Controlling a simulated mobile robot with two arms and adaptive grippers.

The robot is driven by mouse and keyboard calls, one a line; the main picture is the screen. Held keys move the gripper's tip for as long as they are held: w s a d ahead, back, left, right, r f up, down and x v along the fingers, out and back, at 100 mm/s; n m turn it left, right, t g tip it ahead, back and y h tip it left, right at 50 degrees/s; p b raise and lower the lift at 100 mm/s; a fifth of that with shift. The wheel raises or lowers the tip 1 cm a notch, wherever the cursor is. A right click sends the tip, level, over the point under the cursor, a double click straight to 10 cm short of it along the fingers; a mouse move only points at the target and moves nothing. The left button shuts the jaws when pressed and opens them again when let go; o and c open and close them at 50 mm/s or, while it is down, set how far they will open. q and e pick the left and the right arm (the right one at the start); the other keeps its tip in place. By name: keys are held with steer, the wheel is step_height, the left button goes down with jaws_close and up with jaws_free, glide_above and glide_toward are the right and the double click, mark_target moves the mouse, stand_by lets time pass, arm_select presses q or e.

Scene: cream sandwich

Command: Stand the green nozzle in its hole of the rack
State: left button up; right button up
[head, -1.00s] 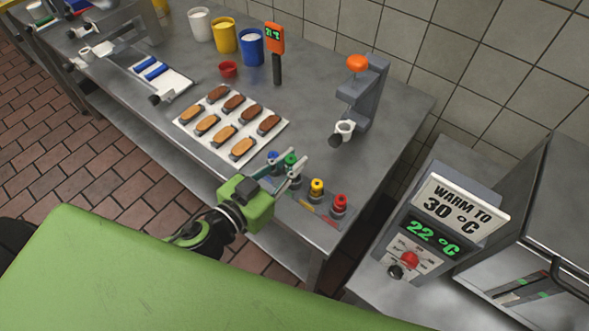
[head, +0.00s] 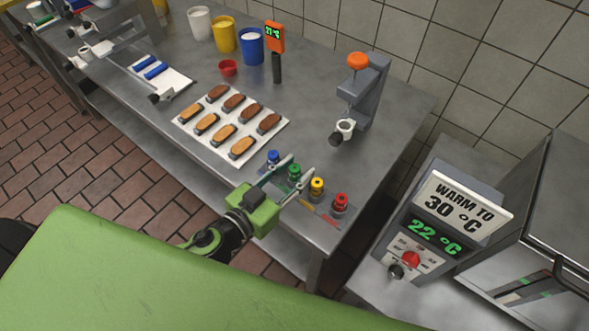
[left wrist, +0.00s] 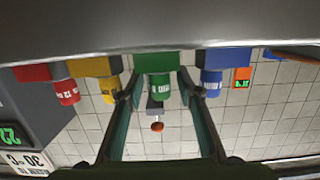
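The green nozzle (head: 294,173) stands upright in the rack (head: 325,217), in line between the blue nozzle (head: 273,158) and the yellow nozzle (head: 317,187). In the left wrist view the green nozzle (left wrist: 156,88) sits against the green block of the rack. My left gripper (head: 300,166) is open, with one finger on each side of the green nozzle. In the left wrist view a gap shows between the nozzle and both fingers. The bottom of the nozzle is hidden in the rack. My right gripper is not in view.
The red nozzle (head: 340,203) stands at the rack's right end. A white sheet (head: 181,124) with several brown biscuits lies left of the rack. A grey stand with an orange knob (head: 357,61) is behind it. The steel table between them is clear.

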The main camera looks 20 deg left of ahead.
arm_select(q)
steer(key=shift+r, duration=0.25)
steer(key=b+v, duration=0.5)
steer(key=v, duration=0.7)
steer(key=shift+f, duration=0.15)
stand_by(0.3)
